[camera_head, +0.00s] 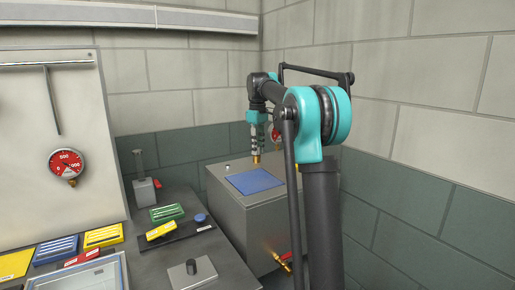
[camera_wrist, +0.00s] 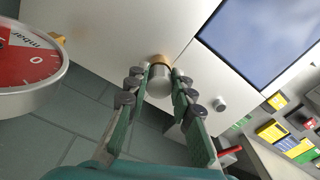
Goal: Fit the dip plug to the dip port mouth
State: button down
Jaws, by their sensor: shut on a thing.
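The dip plug (camera_wrist: 160,83) appears to be the short silver cylinder between my fingertips. My gripper (camera_wrist: 155,82) is shut on it. A brass-coloured part (camera_wrist: 160,60) shows at its far end; I cannot tell whether it belongs to the plug or to a port. In the head view my gripper (camera_head: 257,143) points down over the back of the grey box, with the brass part (camera_head: 256,159) just below it. A small grey round stub (camera_wrist: 220,103) stands on the box top, apart from the gripper. I cannot make out the dip port mouth for certain.
The grey box (camera_head: 216,184) carries a blue panel (camera_head: 256,181) on top. A red gauge (camera_wrist: 25,65) is close at the left in the wrist view. The bench (camera_head: 220,250) holds green, yellow and blue blocks. Walls stand close behind and to the right.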

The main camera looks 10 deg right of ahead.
jog(key=shift+f, duration=0.15)
jog(key=c, duration=1.2)
grip_release()
jog(key=shift+r, duration=6)
jog(key=shift+s, duration=0.1)
